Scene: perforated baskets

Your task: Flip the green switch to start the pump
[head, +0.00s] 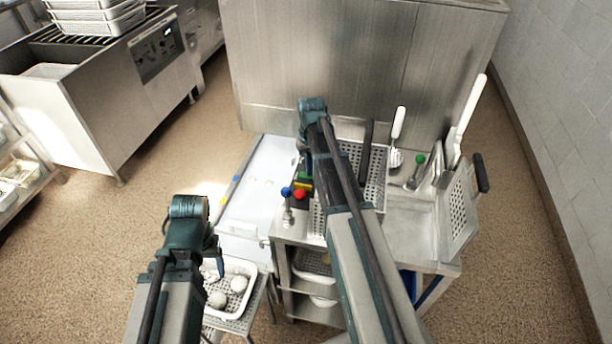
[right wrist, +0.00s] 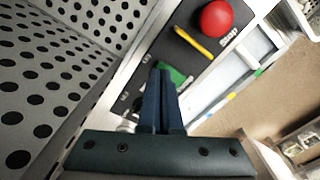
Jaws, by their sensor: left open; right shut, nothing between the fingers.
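The green switch (right wrist: 178,74) sits on a black control panel (right wrist: 180,48), partly hidden behind the fingertips of my right gripper (right wrist: 161,72). That gripper is shut and empty, with its tips over or right beside the switch. I cannot tell whether they touch it. In the head view a bit of green (head: 306,168) shows beside my right arm, which hides much of the panel. My left gripper (head: 214,262) is open and empty, over the white tray at lower left.
A yellow lever (right wrist: 194,42) and a red stop button (right wrist: 216,17) share the panel. A perforated basket wall (right wrist: 45,85) stands close on the left in the wrist view. A white tray (head: 247,268) holds pale round items. Utensils stand at the right of the metal counter (head: 408,222).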

